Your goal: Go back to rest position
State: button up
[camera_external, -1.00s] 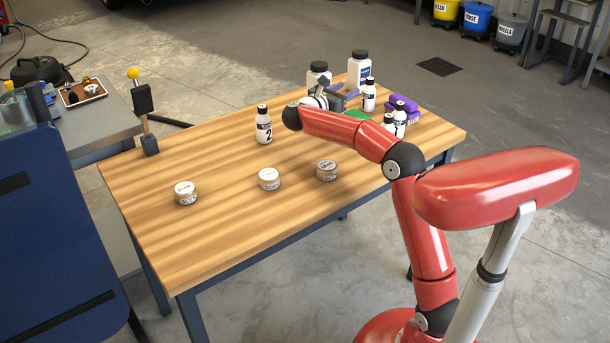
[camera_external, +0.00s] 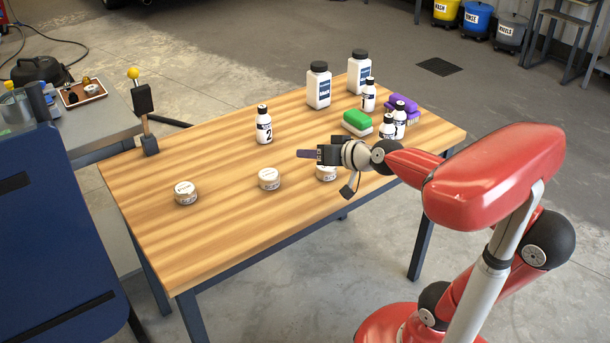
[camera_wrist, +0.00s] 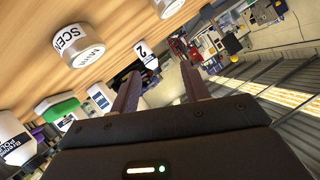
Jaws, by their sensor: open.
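My gripper (camera_external: 308,154) is above the right part of the wooden table (camera_external: 225,225), pointing left in the external view. Its two fingers are apart with nothing between them, as the wrist view (camera_wrist: 160,90) also shows. In the wrist view the picture is tilted, with tins, bottles and the table at the upper left. A tin (camera_wrist: 78,44) reading "SCEN" shows there.
Two more tins (camera_external: 269,179) (camera_external: 186,193) and bottle 2 (camera_external: 264,126) stand left of my gripper. A yellow-knobbed post (camera_external: 144,105) stands at the left edge.

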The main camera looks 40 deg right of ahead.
jog(key=s+f+n+g, duration=0.1)
jog(key=s+f+n, duration=0.1)
jog(key=s, duration=0.1)
jog(key=s+f+n+g, duration=0.1)
jog(key=s+f+n, duration=0.1)
jog(key=s+f, duration=0.1)
jog(key=s+f+n+g, duration=0.2)
jog(key=s+f, duration=0.1)
jog(key=s, duration=0.1)
jog(key=shift+s+y, duration=0.25)
jog(key=shift+y, duration=0.05)
jog(key=s+d+f+m+g+h+b, duration=0.2)
jog(key=s+d+f+m+g+h, duration=0.1)
jog(key=s+d+f, duration=0.6)
jog(key=shift+m+g+h, duration=0.3)
jog(key=r+p, duration=0.1)
jog(key=w+r+p, duration=0.1)
jog(key=r+p, duration=0.1)
jog(key=w+a+r+p, duration=0.1)
jog(key=p, duration=0.1)
jog(key=shift+r, duration=0.2)
